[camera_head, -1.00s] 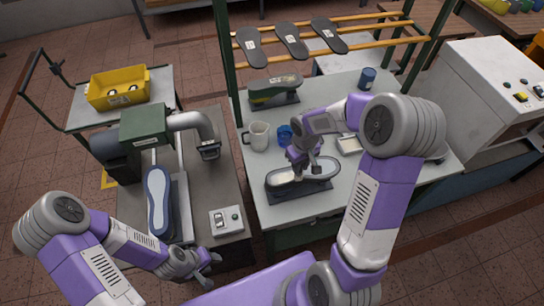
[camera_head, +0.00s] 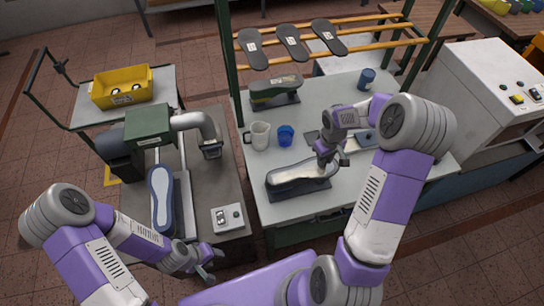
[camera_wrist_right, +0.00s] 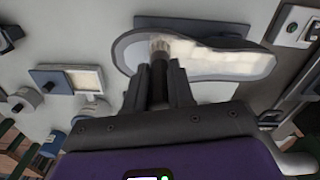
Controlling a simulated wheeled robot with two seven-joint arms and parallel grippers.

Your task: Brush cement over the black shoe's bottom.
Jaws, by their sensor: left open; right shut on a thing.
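The black shoe (camera_head: 296,190) sits bottom up on a stand on the right-hand table. Its pale sole also shows in the right wrist view (camera_wrist_right: 215,62), where a cream coat covers much of it and the left end looks greyer. My right gripper (camera_head: 330,160) is over the right end of the shoe, shut on a brush (camera_wrist_right: 158,70). The bristles reach the sole near its greyer end; exact contact is hard to tell. A dish of cream cement (camera_wrist_right: 86,79) shows in the right wrist view. My left gripper (camera_head: 208,262) is open and empty, low, away from the shoe.
A white mug (camera_head: 258,135) and a blue cup (camera_head: 285,135) stand behind the shoe, with a green shoe (camera_head: 274,88) further back. Several dark soles (camera_head: 291,40) lie on the rack. A blue-edged shoe (camera_head: 160,200) is at the left machine. A yellow bin (camera_head: 121,80) stands back left.

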